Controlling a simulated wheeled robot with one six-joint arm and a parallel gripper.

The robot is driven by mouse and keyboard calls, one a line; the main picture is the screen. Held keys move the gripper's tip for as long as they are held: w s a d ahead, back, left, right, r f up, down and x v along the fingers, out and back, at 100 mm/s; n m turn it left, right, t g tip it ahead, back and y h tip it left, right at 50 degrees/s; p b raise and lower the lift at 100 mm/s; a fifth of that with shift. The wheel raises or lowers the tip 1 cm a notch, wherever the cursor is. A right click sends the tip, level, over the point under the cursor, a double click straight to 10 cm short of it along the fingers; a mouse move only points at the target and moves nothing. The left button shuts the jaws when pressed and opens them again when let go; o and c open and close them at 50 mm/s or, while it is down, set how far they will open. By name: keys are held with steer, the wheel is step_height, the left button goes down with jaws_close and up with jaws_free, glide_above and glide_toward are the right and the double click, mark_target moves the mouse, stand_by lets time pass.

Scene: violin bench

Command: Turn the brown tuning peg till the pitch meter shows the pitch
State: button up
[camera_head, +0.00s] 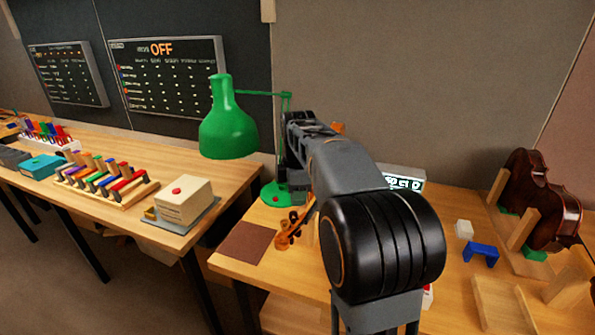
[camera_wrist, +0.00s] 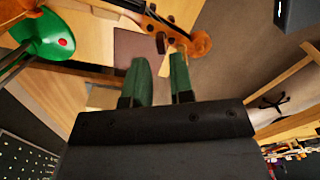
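The violin's scroll and pegbox (camera_head: 286,236) stick out to the left of my arm in the head view. They also show at the top of the wrist view (camera_wrist: 196,43), with small dark pegs along them. One dark peg (camera_wrist: 160,43) lies just beyond my fingertips; which peg is the brown one I cannot tell. My gripper (camera_wrist: 160,62) has two green fingers with a clear gap and nothing visibly held between them. In the head view my arm hides the gripper and most of this violin. The pitch meter (camera_head: 405,182) is lit behind my arm, partly hidden, its reading illegible.
A green lamp (camera_head: 228,128) stands left of my arm, its head over the bench gap. A brown mat (camera_head: 243,243) lies at the bench's left corner. Another violin (camera_head: 541,198) rests in a wooden stand at right, near a blue block (camera_head: 482,254) and a white block (camera_head: 464,229).

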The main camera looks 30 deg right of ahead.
step_height(320, 180, up, 8)
steer(key=shift+p, duration=0.45)
stand_by(1.1)
